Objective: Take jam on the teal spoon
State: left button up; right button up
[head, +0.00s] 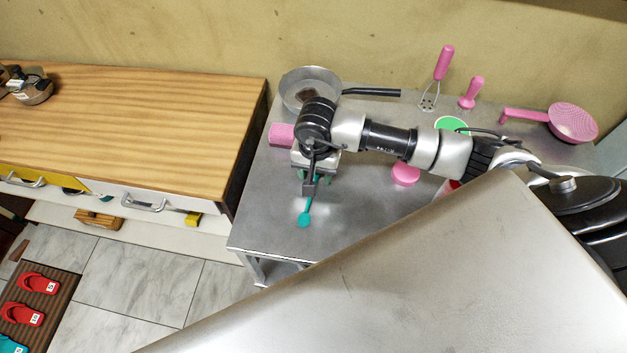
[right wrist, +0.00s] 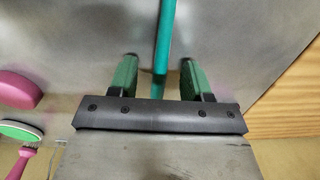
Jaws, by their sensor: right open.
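The teal spoon (head: 304,218) lies on the metal table with its round bowl toward the front edge. Its handle runs back under my right gripper (head: 315,178), which hides the rest. In the right wrist view the teal handle (right wrist: 165,45) passes between the two green fingers of my right gripper (right wrist: 159,78). The fingers are apart, with a gap on each side of the handle. A small red and white item (head: 451,186) shows partly behind my arm; I cannot tell whether it holds the jam. My left gripper is not in view.
A pan (head: 311,78) with dark contents, a pink block (head: 281,135), a pink round item (head: 404,175), a green disc (head: 453,125) and a pink strainer (head: 573,122) stand on the table. A wooden counter (head: 130,120) is to the left. The table's front left is clear.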

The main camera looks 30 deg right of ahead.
jog(key=shift+f, duration=0.15)
grip_shut()
